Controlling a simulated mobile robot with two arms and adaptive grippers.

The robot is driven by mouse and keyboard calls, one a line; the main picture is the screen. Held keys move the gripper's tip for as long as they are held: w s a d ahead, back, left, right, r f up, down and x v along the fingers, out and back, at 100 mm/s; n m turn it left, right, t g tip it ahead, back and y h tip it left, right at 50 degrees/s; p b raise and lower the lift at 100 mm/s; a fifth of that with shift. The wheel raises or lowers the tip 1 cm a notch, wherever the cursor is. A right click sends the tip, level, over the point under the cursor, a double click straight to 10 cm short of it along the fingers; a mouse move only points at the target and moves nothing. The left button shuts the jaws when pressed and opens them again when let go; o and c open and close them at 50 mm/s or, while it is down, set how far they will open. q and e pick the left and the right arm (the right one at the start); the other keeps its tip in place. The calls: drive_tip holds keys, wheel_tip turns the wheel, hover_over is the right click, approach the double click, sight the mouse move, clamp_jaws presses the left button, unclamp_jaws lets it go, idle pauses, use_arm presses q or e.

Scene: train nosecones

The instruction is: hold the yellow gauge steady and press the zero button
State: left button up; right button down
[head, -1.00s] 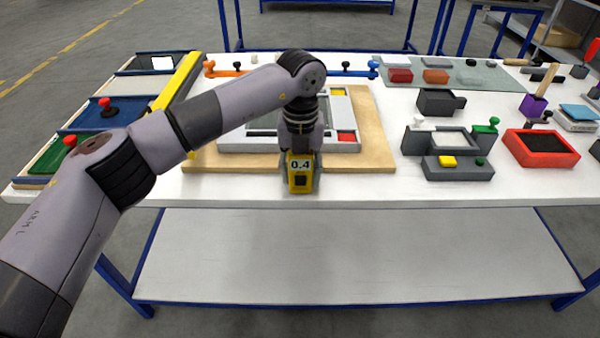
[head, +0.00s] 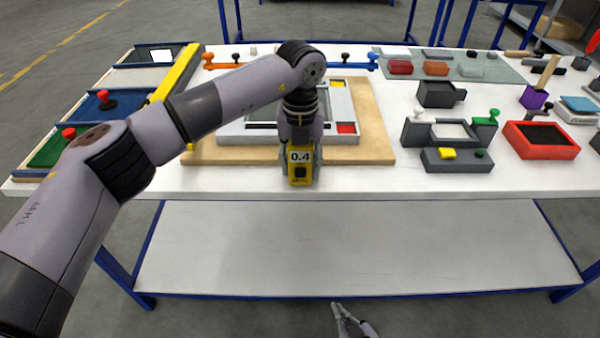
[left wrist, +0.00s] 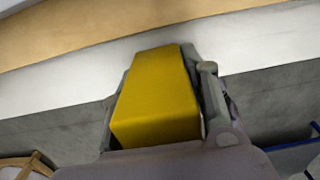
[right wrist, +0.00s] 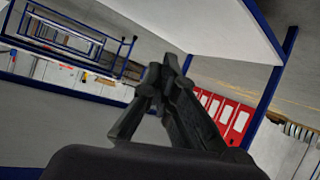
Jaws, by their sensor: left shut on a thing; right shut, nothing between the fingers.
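The yellow gauge (head: 301,173) shows a display reading 0.4 and a dark square button (head: 300,172) on its face, in the head view. My left gripper (head: 301,160) is shut on the gauge and holds it at the table's front edge. In the left wrist view the gauge (left wrist: 158,97) is a yellow block between the two fingers. My right gripper (head: 342,312) is low at the bottom of the head view, in front of the lower shelf and well below the gauge. In the right wrist view its dark fingers (right wrist: 157,95) are together, with nothing between them.
The white table (head: 400,190) has a wooden board (head: 375,140) with a grey frame behind the gauge. Grey fixtures (head: 455,160) and a red tray (head: 541,140) stand to the right. The lower shelf (head: 350,250) is bare. A blue table leg (right wrist: 272,95) is near my right gripper.

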sight(300, 172)
drive_tip(key=a+r+n+t+y, duration=0.1)
drive_tip(key=a+r+n+y, duration=0.1)
drive_tip(key=r, duration=1)
drive_tip(key=a+r+n+t+y, duration=0.1)
drive_tip(key=a+r+n+y, duration=0.2)
drive_tip(key=r, duration=0.9)
drive_tip(key=a+r+n+t+y, duration=0.2)
drive_tip(key=a+r+y, duration=0.3)
drive_tip(key=r, duration=0.8)
drive_tip(key=shift+a+n, duration=0.3)
drive_tip(key=shift+a, duration=0.65)
drive_tip(key=shift+w, duration=0.2)
drive_tip(key=w, duration=0.8)
drive_tip(key=shift+w, duration=0.3)
drive_tip(key=shift+w, duration=0.1)
drive_tip(key=shift+w, duration=0.35)
drive_tip(key=shift+w, duration=0.65)
